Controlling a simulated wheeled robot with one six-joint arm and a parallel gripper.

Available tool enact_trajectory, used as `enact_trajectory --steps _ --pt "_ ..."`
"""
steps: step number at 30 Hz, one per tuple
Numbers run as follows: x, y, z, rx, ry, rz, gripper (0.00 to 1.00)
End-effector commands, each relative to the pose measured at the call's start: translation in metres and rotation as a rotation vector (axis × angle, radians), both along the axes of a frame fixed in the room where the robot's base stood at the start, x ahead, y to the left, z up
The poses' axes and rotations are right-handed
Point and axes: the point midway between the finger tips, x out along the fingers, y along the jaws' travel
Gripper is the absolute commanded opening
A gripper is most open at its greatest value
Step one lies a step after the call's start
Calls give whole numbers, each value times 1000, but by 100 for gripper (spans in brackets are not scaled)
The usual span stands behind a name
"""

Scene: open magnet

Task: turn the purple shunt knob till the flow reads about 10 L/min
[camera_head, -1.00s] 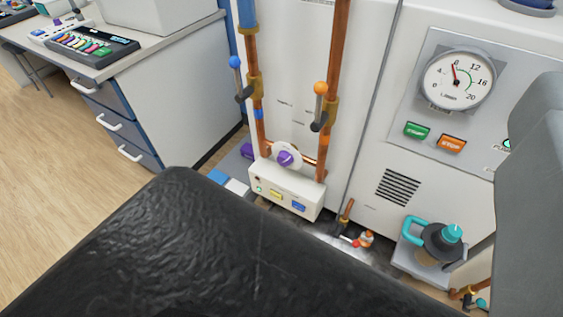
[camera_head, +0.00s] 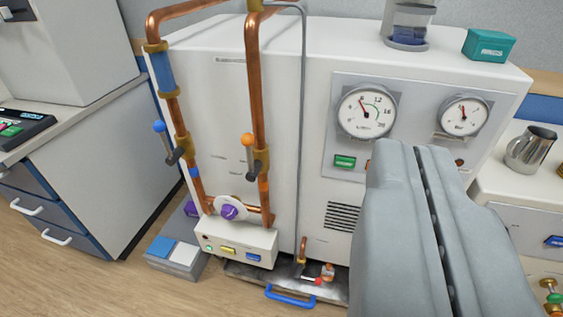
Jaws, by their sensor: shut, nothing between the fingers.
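The purple shunt knob (camera_head: 229,212) sits on a round white disc on the copper pipe bridge, low between the two vertical pipes. The flow gauge (camera_head: 367,112), marked up to 20, is on the grey panel; its needle points up and slightly left, close to the 8. My gripper (camera_head: 414,150) is shut and empty at the right of the picture, its two grey fingers side by side. It is well to the right of the knob and not touching it. The fingers hide part of the panel below the gauges.
The copper pipes carry a blue-ball lever (camera_head: 159,127) and an orange-ball lever (camera_head: 246,140) above the knob. A white button box (camera_head: 236,246) stands below it. A second gauge (camera_head: 463,117) is at right. Floor is clear at lower left.

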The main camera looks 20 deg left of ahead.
Motion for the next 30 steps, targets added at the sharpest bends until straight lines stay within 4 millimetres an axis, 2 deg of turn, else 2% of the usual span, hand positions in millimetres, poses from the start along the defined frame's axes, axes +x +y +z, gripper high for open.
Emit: enact_trajectory --steps 15,24,26,30 --pt "0 0 0 0 0 0 2" --pt "1 0 0 0 0 1 61" --pt "5 2 -2 0 2 6 63" --pt "28 11 -11 4 5 33 63"
